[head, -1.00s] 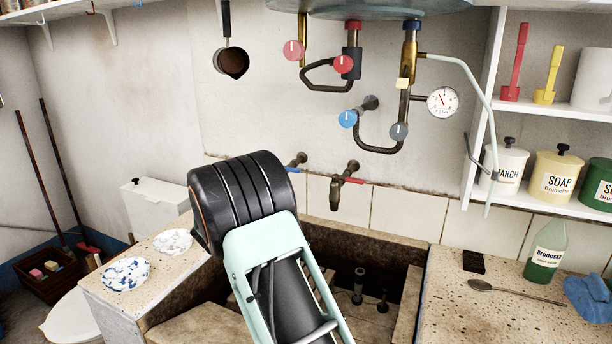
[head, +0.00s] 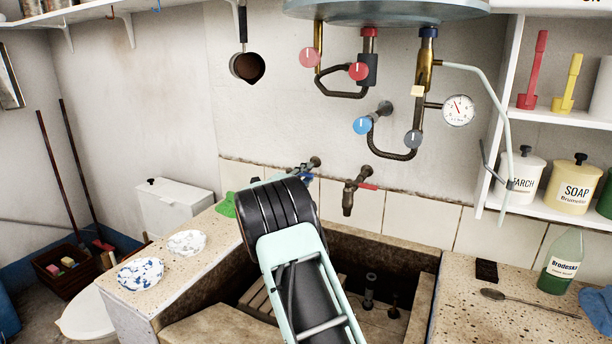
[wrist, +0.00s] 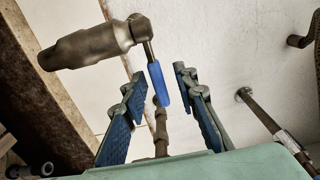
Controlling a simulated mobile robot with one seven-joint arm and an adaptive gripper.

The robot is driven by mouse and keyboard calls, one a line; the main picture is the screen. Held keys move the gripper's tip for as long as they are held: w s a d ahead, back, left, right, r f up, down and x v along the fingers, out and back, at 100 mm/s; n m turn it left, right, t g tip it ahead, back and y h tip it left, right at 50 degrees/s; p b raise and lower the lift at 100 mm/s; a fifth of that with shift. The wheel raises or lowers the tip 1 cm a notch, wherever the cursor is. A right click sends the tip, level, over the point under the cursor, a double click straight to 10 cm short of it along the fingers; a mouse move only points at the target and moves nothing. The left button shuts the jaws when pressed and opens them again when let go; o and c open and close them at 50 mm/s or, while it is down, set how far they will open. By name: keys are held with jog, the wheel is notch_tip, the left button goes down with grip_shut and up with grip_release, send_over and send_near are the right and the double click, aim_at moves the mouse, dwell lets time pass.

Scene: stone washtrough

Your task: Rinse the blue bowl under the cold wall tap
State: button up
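The cold wall tap (head: 313,163) with a blue lever is on the wall left of the red-lever tap (head: 350,190); my arm hides part of it. In the wrist view its blue lever (wrist: 159,84) appears between the spread fingers of my open gripper (wrist: 158,88), with gaps on both sides; depth is unclear. The tap's metal body (wrist: 90,45) is to the upper left. In the head view my own wrist hides the gripper's fingers. A blue-and-white mottled bowl (head: 140,273) sits on the left stone ledge, apart from the gripper.
A white dish (head: 187,243) and green cloth (head: 227,206) lie on the left ledge (head: 205,265). Pipes and knobs (head: 414,139) hang above the trough. The right counter (head: 470,325) holds a dark block, spoon, green bottle (head: 562,264) and blue cloth. The trough's visible part holds wooden slats.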

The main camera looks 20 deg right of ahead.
grip_shut()
dwell(0.4)
jog(key=shift+a+m+g+h, duration=0.15)
jog(key=shift+m+g+h, duration=0.15)
jog(key=shift+g, duration=0.1)
jog(key=shift+s+a+m+g+h, duration=0.3)
jog(key=shift+m+g+h, duration=0.35)
jog(key=shift+g, duration=0.25)
jog(key=shift+s+a+m+g+h, duration=0.25)
jog(key=shift+m+g+h, duration=0.3)
jog(key=shift+m+g, duration=0.3)
grip_release()
